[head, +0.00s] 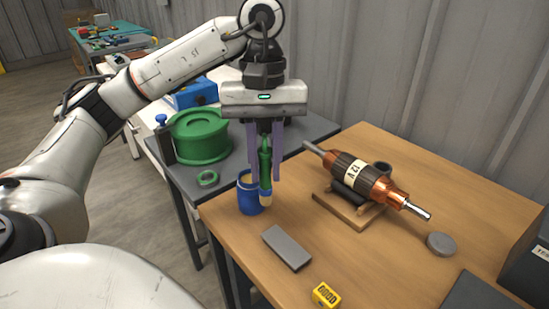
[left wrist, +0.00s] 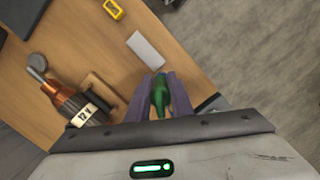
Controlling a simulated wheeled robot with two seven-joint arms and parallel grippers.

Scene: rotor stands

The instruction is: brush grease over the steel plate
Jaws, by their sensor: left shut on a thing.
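My left gripper (head: 264,176) is shut on the green handle of a brush (head: 265,155). The brush hangs upright with its pale tip down. In the head view the tip overlaps the right side of a blue pot (head: 248,203) with a yellowish inside; I cannot tell whether they touch. The grey steel plate (head: 287,247) lies flat on the wooden table, in front of the pot and brush. In the left wrist view the plate (left wrist: 146,50) lies beyond the fingers and the green handle (left wrist: 160,92) shows between them. My right gripper is not in view.
A copper rotor (head: 365,182) marked 12 V rests on a wooden stand (head: 348,212) to the right. A grey disc (head: 440,243) and a yellow block (head: 326,294) lie on the table (head: 375,265). A green spool (head: 200,137) stands on the dark bench behind left.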

